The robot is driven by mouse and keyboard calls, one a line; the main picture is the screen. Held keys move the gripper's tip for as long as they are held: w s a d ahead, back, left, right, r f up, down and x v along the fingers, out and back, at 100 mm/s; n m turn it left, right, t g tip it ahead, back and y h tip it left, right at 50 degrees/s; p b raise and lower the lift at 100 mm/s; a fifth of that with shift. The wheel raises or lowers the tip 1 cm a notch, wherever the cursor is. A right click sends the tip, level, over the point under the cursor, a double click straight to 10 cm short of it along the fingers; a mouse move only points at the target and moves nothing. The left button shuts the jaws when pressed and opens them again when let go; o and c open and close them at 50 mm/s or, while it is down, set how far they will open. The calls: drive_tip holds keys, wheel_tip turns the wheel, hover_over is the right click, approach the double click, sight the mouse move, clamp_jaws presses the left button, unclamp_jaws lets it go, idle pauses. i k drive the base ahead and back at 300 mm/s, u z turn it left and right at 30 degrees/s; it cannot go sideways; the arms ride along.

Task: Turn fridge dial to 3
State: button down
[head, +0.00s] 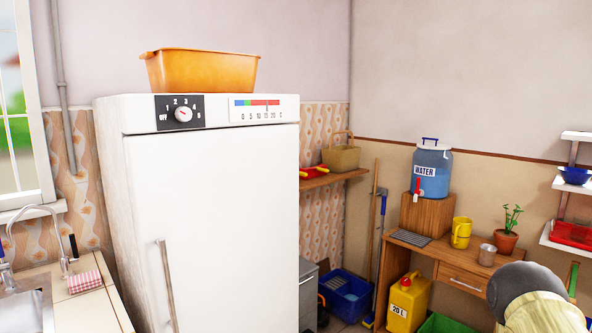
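The white fridge (215,220) stands left of the middle, with its door shut and a long vertical handle (167,285) on the door's left side. The fridge dial (183,114) is a small white knob on a black panel at the top left of the front. Marks from Off through 1, 2, 3 and on run around it. Its pointer is too small to read surely. To its right is a coloured temperature scale (256,109). My gripper is not in view; only a rounded grey and cream part of my arm shows at the lower right.
An orange tub (202,71) sits on top of the fridge. A wooden desk (440,255) with a water jug (431,171) stands at the right. The space before the dial looks clear.

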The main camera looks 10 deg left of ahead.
sight(183, 113)
drive_tip(key=k, duration=1.3)
drive_tip(key=u, duration=0.9)
drive_tip(key=i, duration=0.9)
drive_tip(key=u, duration=0.35)
